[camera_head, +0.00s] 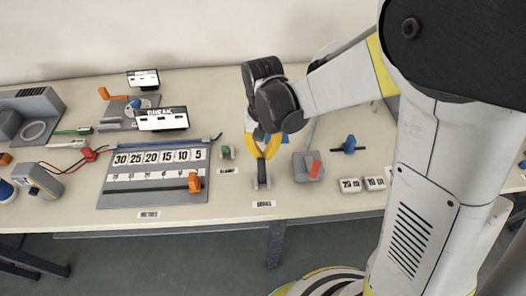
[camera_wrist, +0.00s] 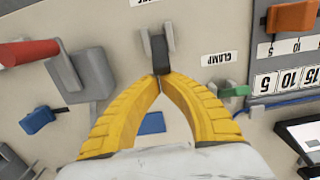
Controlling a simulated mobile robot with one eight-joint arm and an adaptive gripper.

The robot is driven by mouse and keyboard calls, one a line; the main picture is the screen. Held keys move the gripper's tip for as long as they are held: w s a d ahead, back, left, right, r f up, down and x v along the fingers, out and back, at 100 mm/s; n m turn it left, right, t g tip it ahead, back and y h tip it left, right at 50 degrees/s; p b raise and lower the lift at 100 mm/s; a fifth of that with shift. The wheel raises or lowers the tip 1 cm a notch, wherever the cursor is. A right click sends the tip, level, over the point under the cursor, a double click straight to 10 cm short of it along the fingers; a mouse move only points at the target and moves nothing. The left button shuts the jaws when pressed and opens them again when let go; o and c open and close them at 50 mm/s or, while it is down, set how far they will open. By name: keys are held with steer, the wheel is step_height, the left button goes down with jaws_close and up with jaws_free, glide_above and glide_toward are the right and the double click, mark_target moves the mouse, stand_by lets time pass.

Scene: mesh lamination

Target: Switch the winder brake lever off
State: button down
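The brake lever (camera_head: 262,171) is a short dark bar in a small grey bracket (camera_head: 262,186), behind a label that seems to read BRAKE (camera_head: 263,204). In the wrist view the dark lever (camera_wrist: 160,52) runs from the grey bracket toward my fingertips. My gripper (camera_head: 264,157) points down at it with its yellow fingers. In the wrist view the fingertips of my gripper (camera_wrist: 161,77) come together right at the lever's near end. They look shut and touching or almost touching it. I cannot tell whether the tip is pinched between them.
A green clamp lever (camera_head: 226,152) stands just left, and a grey block with a red handle (camera_head: 314,169) just right. A numbered board with an orange slider (camera_head: 194,182) lies further left. A blue part (camera_head: 349,145) lies to the right. The table's front edge is close.

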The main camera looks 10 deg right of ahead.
mark_target(264, 165)
steer(key=s+r+t, duration=0.1)
steer(key=s+t, duration=0.1)
steer(key=shift+r+t+p, duration=0.1)
steer(key=shift+t+p, duration=0.25)
steer(key=shift+t, duration=0.05)
steer(key=s+t, duration=0.2)
steer(key=t, duration=0.1)
steer(key=shift+s+a+r+t, duration=0.1)
steer(key=shift+s+r+t, duration=0.05)
steer(key=shift+r+t, duration=0.15)
steer(key=shift+s+r+b, duration=0.1)
steer(key=shift+s+b, duration=0.15)
steer(key=shift+b, duration=0.05)
steer(key=shift+s, duration=1.15)
steer(key=shift+s, duration=0.1)
